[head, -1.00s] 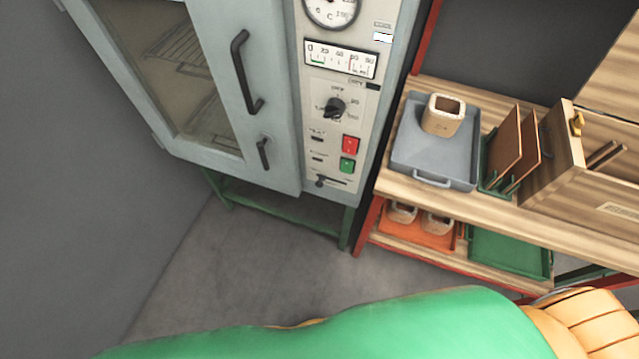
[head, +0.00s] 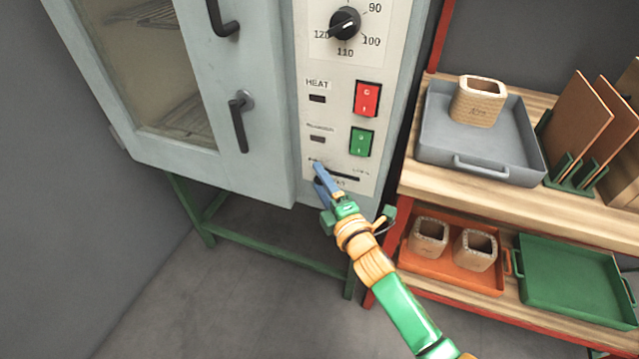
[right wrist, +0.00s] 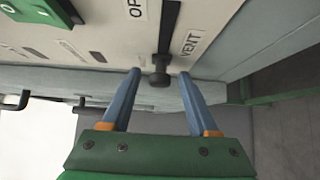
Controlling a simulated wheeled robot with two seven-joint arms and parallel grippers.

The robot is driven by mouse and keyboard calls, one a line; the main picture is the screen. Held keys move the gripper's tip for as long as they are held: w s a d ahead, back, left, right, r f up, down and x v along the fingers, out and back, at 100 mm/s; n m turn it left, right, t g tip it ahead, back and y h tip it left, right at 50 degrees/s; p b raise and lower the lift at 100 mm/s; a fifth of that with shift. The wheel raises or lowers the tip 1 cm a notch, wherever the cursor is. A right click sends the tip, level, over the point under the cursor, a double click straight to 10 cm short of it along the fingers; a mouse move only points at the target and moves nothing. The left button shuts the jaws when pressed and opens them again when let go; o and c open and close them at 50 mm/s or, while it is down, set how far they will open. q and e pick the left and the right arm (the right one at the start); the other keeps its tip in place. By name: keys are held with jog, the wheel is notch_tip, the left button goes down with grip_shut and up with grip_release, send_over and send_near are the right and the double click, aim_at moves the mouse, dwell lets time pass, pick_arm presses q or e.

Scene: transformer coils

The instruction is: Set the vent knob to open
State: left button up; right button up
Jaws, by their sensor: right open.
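The vent knob (right wrist: 160,72) is a small dark slider knob, at the near end of a dark straight slot in the right wrist view. A label starting "OP" is beside the slot's far part, and a "VENT" label is beside the knob. My right gripper (right wrist: 158,78) is open, with one blue finger on each side of the knob and small gaps showing. In the head view my right gripper (head: 319,168) is at the left end of the vent slot (head: 346,178), hiding the knob. My left gripper is not in view.
The oven panel has a red switch (head: 367,99), a green switch (head: 361,142) and a temperature dial (head: 345,23) above the slot. The oven door handle (head: 238,122) is left of the panel. A shelf with a grey tray (head: 440,150) stands to the right.

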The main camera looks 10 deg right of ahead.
jog(key=shift+w+a, duration=0.15)
jog(key=shift+w, duration=0.3)
grip_shut()
dwell(1.1)
